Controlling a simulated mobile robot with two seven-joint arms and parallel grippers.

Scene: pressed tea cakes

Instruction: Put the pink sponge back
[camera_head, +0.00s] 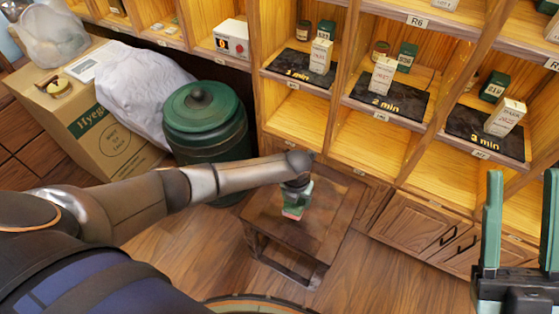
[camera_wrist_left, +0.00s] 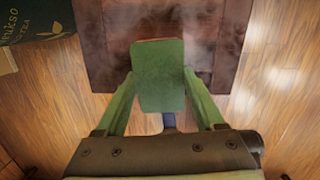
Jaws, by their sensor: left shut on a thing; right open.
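My left gripper (camera_head: 297,200) is at the end of my outstretched left arm, above a small dark wooden table (camera_head: 325,200). It is shut on a sponge, whose pink edge (camera_head: 291,216) shows below the fingers in the head view. In the left wrist view a flat green face of the sponge (camera_wrist_left: 158,90) shows between the two green fingers, with the tabletop (camera_wrist_left: 110,35) beyond it. I cannot tell whether the sponge touches the table. My right gripper (camera_head: 522,172) is at the right edge, open and empty, its fingers pointing up.
Behind the table stands a wooden shelf unit (camera_head: 352,130) with trays marked 1 min (camera_head: 300,70), 2 min (camera_head: 392,98) and 3 min (camera_head: 485,134), holding boxes and tins. A dark green lidded bin (camera_head: 205,120) and a cardboard box (camera_head: 105,125) stand left. Floor is clear at front right.

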